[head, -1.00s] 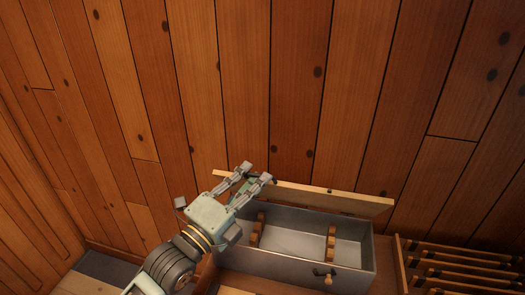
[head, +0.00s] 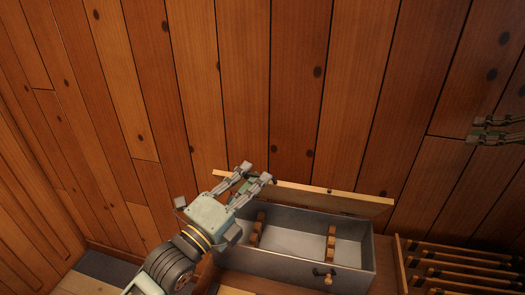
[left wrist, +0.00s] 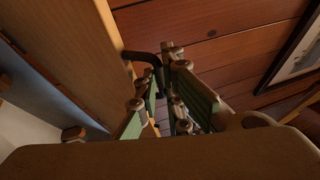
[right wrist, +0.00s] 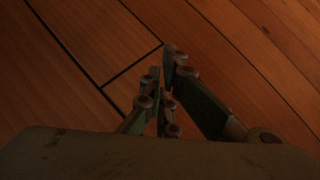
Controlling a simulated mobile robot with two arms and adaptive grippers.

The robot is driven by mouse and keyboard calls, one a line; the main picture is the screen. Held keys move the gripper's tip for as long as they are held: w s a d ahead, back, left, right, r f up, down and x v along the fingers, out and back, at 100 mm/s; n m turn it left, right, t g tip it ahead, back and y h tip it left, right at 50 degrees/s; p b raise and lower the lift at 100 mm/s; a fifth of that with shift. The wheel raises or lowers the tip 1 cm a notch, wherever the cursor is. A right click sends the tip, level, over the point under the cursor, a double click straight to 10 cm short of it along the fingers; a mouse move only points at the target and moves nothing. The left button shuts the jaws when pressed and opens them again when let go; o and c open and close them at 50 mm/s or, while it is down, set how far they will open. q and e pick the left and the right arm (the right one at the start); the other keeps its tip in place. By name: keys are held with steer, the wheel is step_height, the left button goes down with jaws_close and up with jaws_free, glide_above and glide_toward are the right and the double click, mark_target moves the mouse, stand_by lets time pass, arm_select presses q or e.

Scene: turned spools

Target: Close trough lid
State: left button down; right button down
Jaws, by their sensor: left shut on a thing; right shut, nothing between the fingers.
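The grey trough (head: 290,268) stands open at the lower middle of the head view. Its wooden lid (head: 320,196) is raised along the back edge. In the left wrist view the lid (left wrist: 72,45) is a board with a dark handle (left wrist: 140,56) on it. My left gripper (head: 256,173) is at the lid's left part, shut on the handle, with the fingers (left wrist: 165,90) partly hiding the contact. My right gripper (head: 476,131) is at the right edge of the head view, away from the trough, shut and empty; its fingers (right wrist: 163,85) face bare planks.
Two brown turned pieces (head: 331,243) show inside the trough. A small knob or latch (head: 327,279) is on its front. A slatted wooden rack (head: 460,268) stands to the right. A plank wall (head: 300,80) rises behind.

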steer(key=w+a+m+g+y, duration=0.1)
steer(key=w+a+g, duration=0.15)
steer(key=a, duration=0.85)
steer(key=w+a+m+g+y, duration=0.1)
steer(key=w+a, duration=0.2)
steer(key=a, duration=0.9)
steer(key=s+a+r+n+g+h, duration=0.1)
steer(key=a+r+h, duration=0.15)
steer(key=a, duration=0.65)
steer(key=s+a+r+n+h, duration=0.15)
steer(key=a+h, duration=0.25)
steer(key=a, duration=0.4)
steer(key=a+r+n+g+h, duration=0.1)
steer(key=a+h, duration=0.3)
steer(key=a, duration=0.5)
steer(key=x, duration=0.3)
steer(key=s+x, duration=0.1)
steer(key=x, duration=0.3)
steer(key=s+f+x, duration=0.1)
steer(key=x, duration=0.3)
steer(key=shift+a, duration=0.25)
arm_select(q)
steer(key=shift+w+f, duration=0.1)
steer(key=shift+f, duration=0.15)
arm_select(e)
steer(key=shift+s+a+f, duration=0.15)
steer(key=shift+s+f, duration=0.3)
steer(key=shift+s, duration=0.05)
